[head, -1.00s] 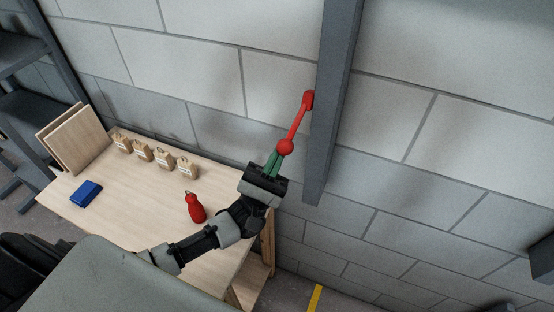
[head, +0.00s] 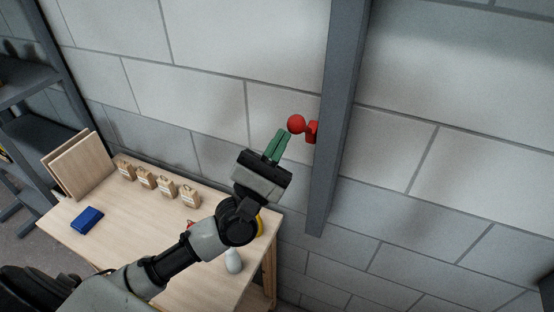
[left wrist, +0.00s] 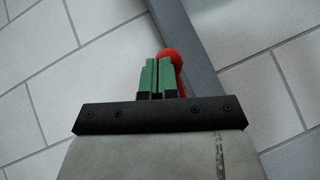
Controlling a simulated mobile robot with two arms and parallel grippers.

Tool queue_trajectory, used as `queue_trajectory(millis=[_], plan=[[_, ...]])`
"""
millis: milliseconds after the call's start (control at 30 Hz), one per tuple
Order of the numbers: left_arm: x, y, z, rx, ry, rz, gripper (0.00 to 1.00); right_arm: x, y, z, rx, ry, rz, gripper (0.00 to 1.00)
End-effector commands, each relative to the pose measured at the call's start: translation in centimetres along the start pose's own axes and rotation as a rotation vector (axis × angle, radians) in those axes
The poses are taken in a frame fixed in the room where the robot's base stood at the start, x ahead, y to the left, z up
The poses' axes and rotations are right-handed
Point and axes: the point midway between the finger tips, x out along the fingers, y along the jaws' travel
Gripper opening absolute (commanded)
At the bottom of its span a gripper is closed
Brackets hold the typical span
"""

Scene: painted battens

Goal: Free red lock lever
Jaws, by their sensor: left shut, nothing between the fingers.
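The red lock lever (head: 312,132) is mounted on the side of a grey steel post (head: 336,120). Its round red knob (head: 296,124) stands off to the left of the mount, slightly higher, and the shaft between is foreshortened. My left gripper (head: 284,134) has green fingers, shut and empty, with the tips right beside the knob at its lower left. I cannot tell if they touch it. In the left wrist view the knob (left wrist: 173,56) shows behind and right of the closed fingers (left wrist: 155,75), partly hidden by them. My right gripper is out of view.
A wooden table (head: 120,215) below holds a blue box (head: 87,220), several small tan blocks (head: 145,178), leaning boards (head: 80,165) and a white bottle (head: 234,261). Dark shelving (head: 40,125) stands at left. The wall right of the post is clear.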

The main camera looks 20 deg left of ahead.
Motion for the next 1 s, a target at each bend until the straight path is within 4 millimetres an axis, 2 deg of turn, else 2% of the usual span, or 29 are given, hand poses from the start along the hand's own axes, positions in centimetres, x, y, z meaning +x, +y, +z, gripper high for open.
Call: queue_trajectory(millis=[100, 400, 1000], plan=[[1.3, 0.4, 0.3, -0.001, -0.005, 0.003, 0.00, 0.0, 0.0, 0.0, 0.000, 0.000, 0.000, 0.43], [3.2, 1.0, 0.3, 0.000, -0.003, 0.002, 0.00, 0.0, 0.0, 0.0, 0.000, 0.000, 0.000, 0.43], [4.1, 1.4, 0.6, 0.001, -0.010, 0.008, 0.00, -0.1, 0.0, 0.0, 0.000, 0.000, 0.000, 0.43]])
